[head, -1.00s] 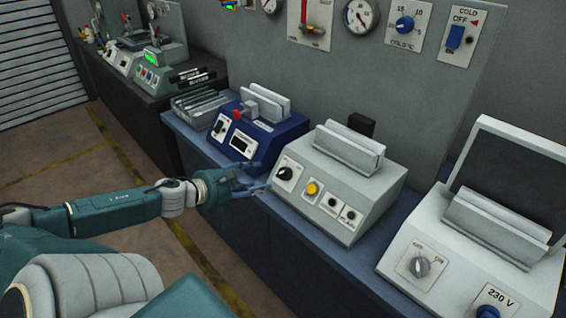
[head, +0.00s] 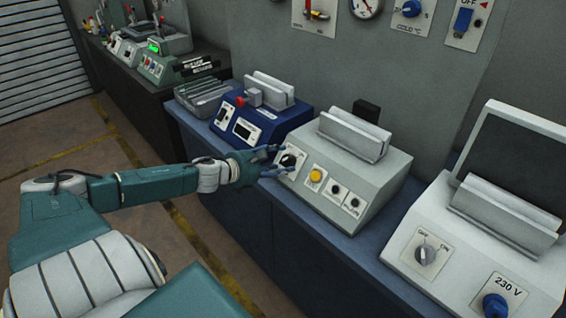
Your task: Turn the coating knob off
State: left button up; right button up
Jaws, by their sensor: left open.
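A pale grey machine (head: 370,189) stands on the bench with a black rotary knob (head: 290,159) on a white plate at its left front. I cannot read a coating label on it. My left gripper (head: 280,160) is open, its fingers pointing at this knob, one above and one below it in the picture. I cannot tell whether they touch it. A white machine at the right has a grey knob (head: 426,254) with OFF and ON marks. My right gripper is not in view.
A yellow button (head: 316,175) and two small black knobs sit right of the black knob. A blue machine (head: 282,120) stands close on the left. A blue knob (head: 496,306) marked 230 V is at lower right. The floor before the bench is clear.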

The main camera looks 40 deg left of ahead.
pick_arm(q)
jog(key=shift+x, duration=0.9)
